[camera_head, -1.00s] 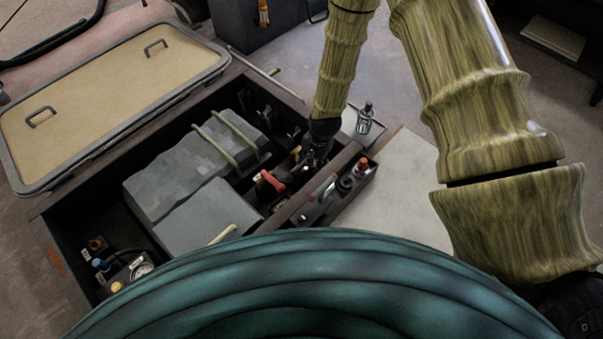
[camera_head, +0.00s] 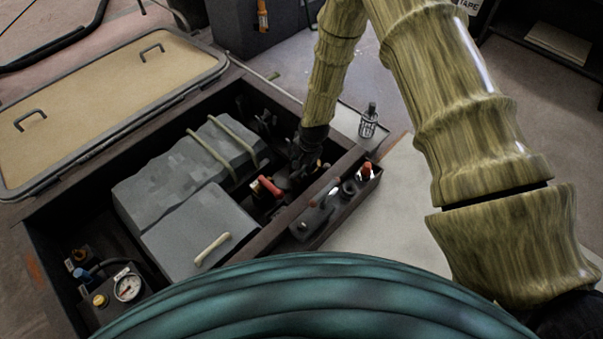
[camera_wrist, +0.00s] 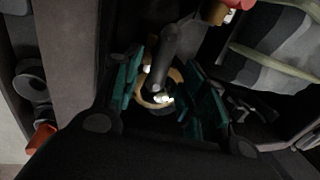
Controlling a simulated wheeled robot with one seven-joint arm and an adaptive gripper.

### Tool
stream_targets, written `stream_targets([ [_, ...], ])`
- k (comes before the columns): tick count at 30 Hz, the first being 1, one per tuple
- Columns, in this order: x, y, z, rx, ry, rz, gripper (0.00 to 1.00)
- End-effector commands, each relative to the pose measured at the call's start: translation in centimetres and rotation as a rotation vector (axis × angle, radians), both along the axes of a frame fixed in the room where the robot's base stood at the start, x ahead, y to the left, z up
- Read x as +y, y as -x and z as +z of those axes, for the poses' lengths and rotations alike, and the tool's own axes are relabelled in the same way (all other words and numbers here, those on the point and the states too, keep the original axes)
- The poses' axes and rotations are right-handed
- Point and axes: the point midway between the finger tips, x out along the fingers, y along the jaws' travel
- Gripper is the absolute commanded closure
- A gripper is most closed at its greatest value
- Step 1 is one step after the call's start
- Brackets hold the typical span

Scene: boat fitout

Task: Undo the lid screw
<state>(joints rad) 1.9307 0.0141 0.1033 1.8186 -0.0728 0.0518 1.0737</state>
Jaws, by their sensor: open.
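My gripper (camera_wrist: 163,95) reaches down into the open compartment; in the head view its dark end (camera_head: 309,150) is at the compartment's right side. In the wrist view its green-padded fingers are apart. Between them is a brass-coloured ring (camera_wrist: 146,101) with a dark grey bar (camera_wrist: 166,56) across it and a shiny spot near the bar's lower end. These look like the lid and its screw, but the dark picture does not show which part is the screw. I cannot tell whether the fingers touch anything. In the head view my gripper hides this spot.
A grey strapped box (camera_head: 180,180) fills the compartment's middle. A red-handled part (camera_head: 267,187) is close to my gripper. A caddy (camera_head: 318,219) and a bottle (camera_head: 368,122) stand on the right. The tan hatch cover (camera_head: 100,95) lies open at left. A gauge (camera_head: 127,288) sits at lower left.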

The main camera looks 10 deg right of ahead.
Motion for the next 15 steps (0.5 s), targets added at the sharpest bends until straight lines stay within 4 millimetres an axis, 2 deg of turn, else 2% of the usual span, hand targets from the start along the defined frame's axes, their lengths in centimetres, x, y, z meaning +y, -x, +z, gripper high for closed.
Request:
stream_targets([
  [1, 0.1, -0.1, -1.1, 0.001, 0.001, 0.0, 0.58],
  [6, 0.3, -0.4, -2.9, 0.0, 0.0, 0.001, 0.58],
  [15, 0.4, -0.6, -3.8, 0.0, 0.0, 0.0, 0.58],
])
